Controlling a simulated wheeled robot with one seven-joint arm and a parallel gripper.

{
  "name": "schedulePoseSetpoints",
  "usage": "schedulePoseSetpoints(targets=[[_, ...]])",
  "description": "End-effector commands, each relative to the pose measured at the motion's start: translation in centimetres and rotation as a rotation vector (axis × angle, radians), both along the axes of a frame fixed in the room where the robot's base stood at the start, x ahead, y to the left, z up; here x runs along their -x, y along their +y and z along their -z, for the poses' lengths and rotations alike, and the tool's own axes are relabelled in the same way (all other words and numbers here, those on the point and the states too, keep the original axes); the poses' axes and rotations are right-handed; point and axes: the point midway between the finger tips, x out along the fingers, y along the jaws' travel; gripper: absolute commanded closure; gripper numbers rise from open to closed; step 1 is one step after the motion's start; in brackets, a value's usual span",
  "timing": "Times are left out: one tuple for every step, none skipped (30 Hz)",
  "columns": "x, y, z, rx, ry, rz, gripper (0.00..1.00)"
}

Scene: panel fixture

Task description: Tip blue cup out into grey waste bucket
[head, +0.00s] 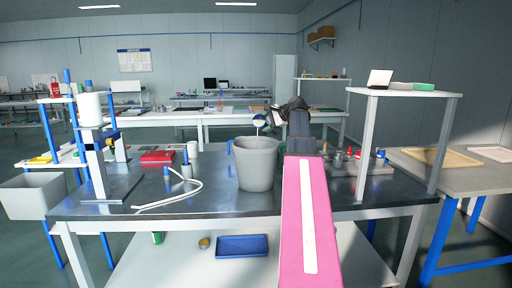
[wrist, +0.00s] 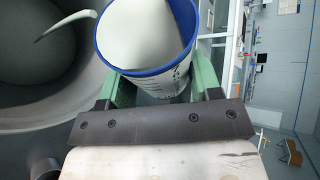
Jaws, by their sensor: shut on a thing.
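The cup (wrist: 165,85) has a blue rim, a pale body with dark marks, and white contents inside. My gripper (wrist: 158,82) is shut on it, with a green finger on each side. In the head view, the cup (head: 259,121) is tilted above the grey waste bucket (head: 257,170), held by my gripper (head: 268,117). The bucket stands on the dark table. In the wrist view, the bucket's round inside (wrist: 45,110) lies left of the cup, and a white stream (wrist: 68,24) shows against it. The bucket's floor is partly hidden.
A stand with a white container (head: 91,108) is farther left. A metal fixture (head: 365,167) and a raised white shelf (head: 405,93) are on the right.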

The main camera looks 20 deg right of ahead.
Motion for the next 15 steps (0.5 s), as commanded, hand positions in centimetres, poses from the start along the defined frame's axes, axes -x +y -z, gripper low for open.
schedulePoseSetpoints(targets=[[0.02,0.03,0.02,0.002,-0.003,0.0,0.73],[0.03,0.03,0.03,0.004,-0.005,0.0,0.73],[0.03,0.03,0.04,0.006,-0.007,-0.001,0.73],[0.03,0.03,0.05,0.007,-0.009,0.0,0.73],[0.04,0.03,0.06,0.008,-0.011,0.0,0.73],[0.04,0.04,0.07,0.011,-0.014,-0.001,0.73],[0.04,0.04,0.08,0.011,-0.015,0.0,0.73],[0.04,0.04,0.09,0.013,-0.017,0.0,0.73],[0.04,0.04,0.09,0.014,-0.019,0.0,0.73],[0.05,0.04,0.1,0.016,-0.021,0.0,0.73],[0.04,0.05,0.11,0.017,-0.023,0.0,0.73],[0.05,0.05,0.11,0.019,-0.025,0.001,0.73],[0.05,0.05,0.12,0.019,-0.025,0.0,0.73],[0.04,0.04,0.13,0.021,-0.027,0.0,0.73],[0.05,0.04,0.14,0.022,-0.029,0.0,0.73]])
